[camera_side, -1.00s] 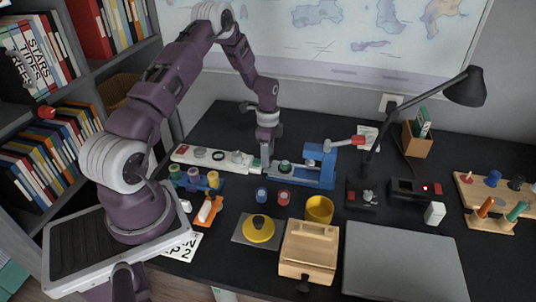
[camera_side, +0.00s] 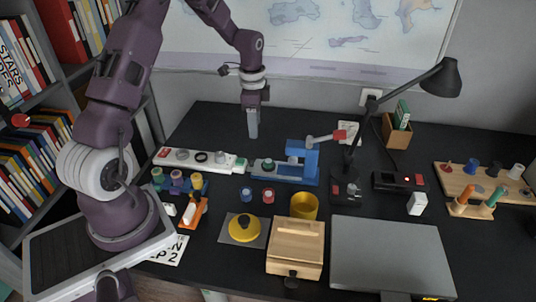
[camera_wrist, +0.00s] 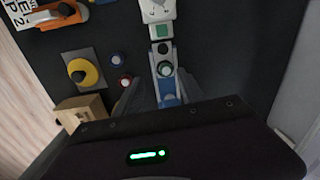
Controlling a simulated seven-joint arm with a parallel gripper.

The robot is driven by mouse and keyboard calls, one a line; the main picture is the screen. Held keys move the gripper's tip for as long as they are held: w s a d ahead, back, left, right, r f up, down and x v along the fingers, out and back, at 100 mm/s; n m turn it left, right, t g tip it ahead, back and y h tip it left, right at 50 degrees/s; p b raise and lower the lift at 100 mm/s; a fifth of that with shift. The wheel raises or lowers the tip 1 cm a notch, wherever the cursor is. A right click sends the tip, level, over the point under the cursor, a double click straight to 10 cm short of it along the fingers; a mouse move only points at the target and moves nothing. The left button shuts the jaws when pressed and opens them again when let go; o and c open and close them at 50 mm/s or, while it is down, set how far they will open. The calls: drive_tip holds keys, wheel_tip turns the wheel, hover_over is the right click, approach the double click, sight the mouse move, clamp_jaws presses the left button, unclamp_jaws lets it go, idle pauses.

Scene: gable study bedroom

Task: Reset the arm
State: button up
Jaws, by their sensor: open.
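My gripper (camera_side: 253,125) hangs pointing down above the desk, near the left end of the blue toggle press (camera_side: 300,165). It is raised clear of the desk and holds nothing that I can see. In the side view its fingers overlap one another, so the gap hardly shows.
A white strip with round parts (camera_side: 200,158) lies left of the press. Nearby are a yellow cup (camera_side: 304,206), a wooden box (camera_side: 296,248), a yellow knob on a plate (camera_side: 243,228) and a closed laptop (camera_side: 390,255). A black lamp (camera_side: 440,78) leans over the right side.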

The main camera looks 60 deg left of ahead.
drive_tip(key=s+d+r+n+t+y, duration=0.1)
drive_tip(key=s+d+r+n, duration=0.1)
drive_tip(key=s+d+r, duration=0.5)
drive_tip(key=s+d+r+n+t, duration=0.1)
drive_tip(key=d+r+t, duration=0.1)
drive_tip(key=d+r, duration=0.6)
drive_tip(key=s+d+r+n+t, duration=0.1)
drive_tip(key=s+d+r+n, duration=0.1)
drive_tip(key=s, duration=0.6)
drive_tip(key=s+d+r+n+t+h, duration=0.1)
drive_tip(key=s+d+r+n, duration=0.2)
drive_tip(key=s, duration=0.6)
drive_tip(key=shift+d+r, duration=0.35)
drive_tip(key=shift+d, duration=0.55)
